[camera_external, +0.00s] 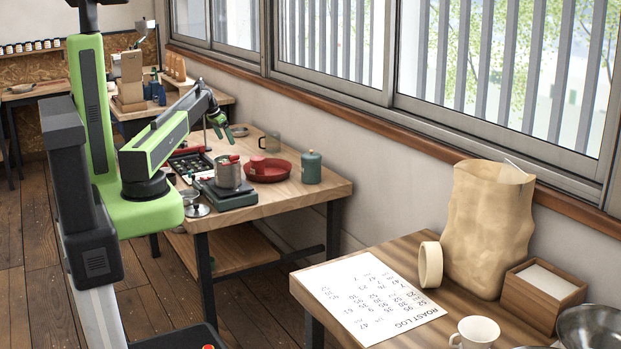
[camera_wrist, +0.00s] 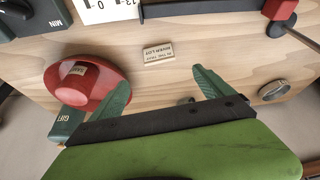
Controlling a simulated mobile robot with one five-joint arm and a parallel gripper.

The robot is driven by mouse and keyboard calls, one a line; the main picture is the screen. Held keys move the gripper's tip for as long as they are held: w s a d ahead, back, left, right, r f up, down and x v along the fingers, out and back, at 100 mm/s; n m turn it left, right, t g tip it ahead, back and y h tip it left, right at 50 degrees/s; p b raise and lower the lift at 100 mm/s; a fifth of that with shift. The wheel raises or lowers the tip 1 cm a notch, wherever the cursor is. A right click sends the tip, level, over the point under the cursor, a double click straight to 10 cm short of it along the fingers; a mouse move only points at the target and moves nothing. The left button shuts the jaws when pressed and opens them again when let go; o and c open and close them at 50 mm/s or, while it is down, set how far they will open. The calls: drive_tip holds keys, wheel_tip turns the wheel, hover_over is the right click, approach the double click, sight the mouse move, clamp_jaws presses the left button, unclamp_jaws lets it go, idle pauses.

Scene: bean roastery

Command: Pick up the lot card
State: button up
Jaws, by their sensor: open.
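A small pale card (camera_wrist: 158,52) with dark lettering, which seems to include the word "LOT", lies on the wooden table in the wrist view. My gripper (camera_wrist: 161,80) is open and empty, its two green fingers spread apart. The card appears just beyond the fingertips in the picture, roughly between them and not touched. In the external view my gripper (camera_external: 219,122) hangs above the back of the middle table. I cannot make out the card there.
A red tray (camera_external: 285,171) holding a red cup (camera_external: 258,163) is on the table. A green canister (camera_external: 311,167) stands beside it, and a steel pot (camera_external: 228,173) sits on a scale.

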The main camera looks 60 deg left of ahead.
drive_tip(key=b+x, duration=0.6)
drive_tip(key=x, duration=0.2)
drive_tip(key=shift+f, duration=0.25)
drive_tip(key=shift+r, duration=0.1)
drive_tip(key=b+x, duration=0.5)
drive_tip(key=shift+s+f, duration=0.15)
drive_tip(key=shift+f, duration=0.1)
drive_tip(key=shift+r, duration=0.2)
drive_tip(key=c, duration=1.4)
wheel_tip(320, 180, up, 4)
drive_tip(key=p, duration=0.4)
drive_tip(key=shift+r, duration=0.15)
drive_tip(key=w+d+r+p, duration=0.1)
drive_tip(key=d+r+p, duration=0.1)
drive_tip(key=d, duration=0.1)
drive_tip(key=w+d+r+p, duration=0.1)
drive_tip(key=d+r+p, duration=0.1)
drive_tip(key=d, duration=0.2)
drive_tip(key=w+d+r+p, duration=0.1)
drive_tip(key=d+r+p, duration=0.1)
drive_tip(key=d+p, duration=0.1)
drive_tip(key=shift+w+d+r, duration=0.3)
drive_tip(key=shift+d+r, duration=0.05)
drive_tip(key=shift+d, duration=0.3)
